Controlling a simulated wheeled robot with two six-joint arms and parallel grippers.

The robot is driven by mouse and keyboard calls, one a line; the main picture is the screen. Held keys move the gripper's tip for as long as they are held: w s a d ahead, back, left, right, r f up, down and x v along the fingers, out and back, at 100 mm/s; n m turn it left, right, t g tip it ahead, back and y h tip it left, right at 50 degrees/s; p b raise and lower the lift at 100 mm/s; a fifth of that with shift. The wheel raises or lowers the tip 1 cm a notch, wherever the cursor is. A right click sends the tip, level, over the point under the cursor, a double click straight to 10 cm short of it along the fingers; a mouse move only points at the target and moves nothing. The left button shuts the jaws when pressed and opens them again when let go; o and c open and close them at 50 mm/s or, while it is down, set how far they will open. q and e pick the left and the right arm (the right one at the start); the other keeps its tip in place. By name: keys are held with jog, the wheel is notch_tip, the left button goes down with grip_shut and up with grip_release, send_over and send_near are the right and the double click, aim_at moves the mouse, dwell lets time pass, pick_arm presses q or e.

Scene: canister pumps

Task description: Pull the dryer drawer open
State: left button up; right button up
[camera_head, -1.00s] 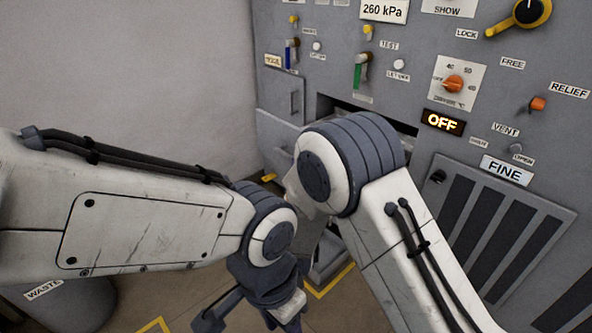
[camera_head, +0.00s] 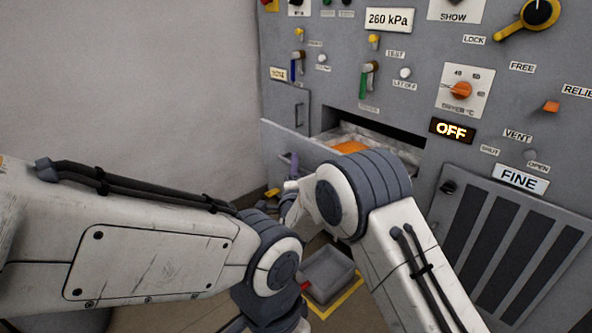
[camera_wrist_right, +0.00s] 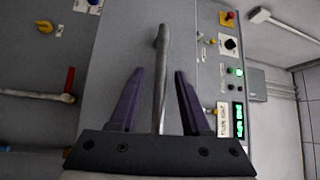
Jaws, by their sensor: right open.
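The dryer drawer (camera_head: 297,142) stands out from its slot in the grey panel in the head view, with orange material (camera_head: 350,147) inside. My right arm hides part of its front and right side. My right gripper (camera_wrist_right: 159,71) is open in the right wrist view, its purple fingers on either side of a metal bar handle (camera_wrist_right: 161,45), with gaps visible on both sides. In the head view, a purple finger (camera_head: 293,162) shows just below the drawer front. My left arm comes in from the left; its gripper is below the picture's bottom edge.
A grey bin (camera_head: 327,273) stands on the floor in a yellow-marked square below the drawer. The cabinet panel carries knobs, levers and an OFF display (camera_head: 452,130). A small closed door (camera_head: 287,105) is left of the slot. Both my arms are close together in front.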

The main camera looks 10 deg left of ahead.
grip_shut()
jog(key=shift+a, duration=0.1)
dwell(1.4)
